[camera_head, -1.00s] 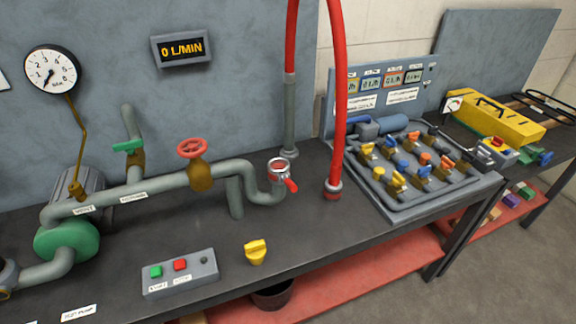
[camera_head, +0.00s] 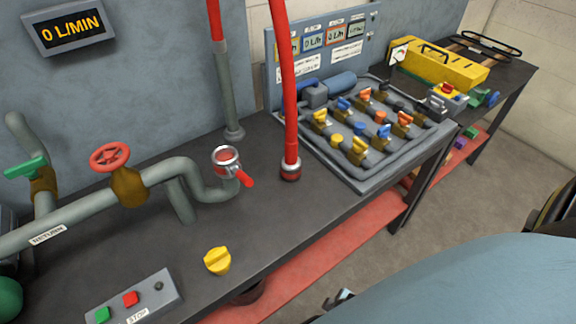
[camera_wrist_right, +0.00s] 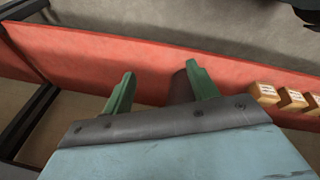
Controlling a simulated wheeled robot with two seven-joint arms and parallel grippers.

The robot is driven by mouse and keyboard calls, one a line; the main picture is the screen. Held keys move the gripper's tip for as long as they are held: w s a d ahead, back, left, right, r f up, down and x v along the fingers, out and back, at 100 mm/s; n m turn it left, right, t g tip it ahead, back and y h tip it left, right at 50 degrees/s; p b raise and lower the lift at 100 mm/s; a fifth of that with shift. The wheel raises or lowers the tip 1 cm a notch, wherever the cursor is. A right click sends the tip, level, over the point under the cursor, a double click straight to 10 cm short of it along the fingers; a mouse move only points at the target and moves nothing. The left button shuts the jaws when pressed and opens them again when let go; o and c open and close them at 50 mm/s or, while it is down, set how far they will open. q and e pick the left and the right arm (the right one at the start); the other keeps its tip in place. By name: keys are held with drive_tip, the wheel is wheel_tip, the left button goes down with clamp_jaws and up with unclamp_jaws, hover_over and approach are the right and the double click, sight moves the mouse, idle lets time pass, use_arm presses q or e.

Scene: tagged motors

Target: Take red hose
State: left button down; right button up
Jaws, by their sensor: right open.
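The red hose (camera_head: 286,90) stands upright above the bench in the head view. A silver coupling with a red lever (camera_head: 228,160) ends the bent pipe left of the hose end. My right gripper (camera_wrist_right: 160,88) is open and empty in the right wrist view, over the red lower shelf and away from the hose. My left gripper is not in view.
The valve board (camera_head: 365,130) stands right of the hose, close to it. A yellow knob (camera_head: 217,260) and a button box (camera_head: 135,300) lie on the near bench.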

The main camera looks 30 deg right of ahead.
drive_tip(key=w+d+r+n+t+h+b, duration=0.1)
drive_tip(key=w+d+r+n+t, duration=0.2)
drive_tip(key=r, duration=0.6)
drive_tip(key=w+d+r+n+t+h+b, duration=0.2)
drive_tip(key=w+d+r+n+t, duration=0.1)
drive_tip(key=w+r, duration=0.5)
drive_tip(key=w+d+r+n+t+h+b, duration=0.1)
drive_tip(key=w+d+r+n+t+h, duration=0.1)
drive_tip(key=w+r, duration=0.4)
drive_tip(key=shift+w+d+r+n+t, duration=0.1)
drive_tip(key=shift+d+r+n+t, duration=0.15)
drive_tip(key=shift+r+n, duration=0.55)
drive_tip(key=shift+d+r+n+t, duration=0.15)
drive_tip(key=shift+d+r+n, duration=0.3)
drive_tip(key=shift+r, duration=0.65)
drive_tip(key=w+r+n+t, duration=0.3)
drive_tip(key=w+n, duration=0.1)
drive_tip(key=n, duration=0.3)
drive_tip(key=n+t+y, duration=0.3)
drive_tip(key=n+y, duration=0.2)
drive_tip(key=n, duration=0.8)
approach(295, 151)
drive_tip(key=w, duration=0.8)
drive_tip(key=shift+w+d+r, duration=0.15)
drive_tip(key=shift+w, duration=0.05)
drive_tip(key=shift+w+d+b, duration=0.15)
drive_tip(key=shift+w+b, duration=0.25)
drive_tip(key=shift+w, duration=2.25)
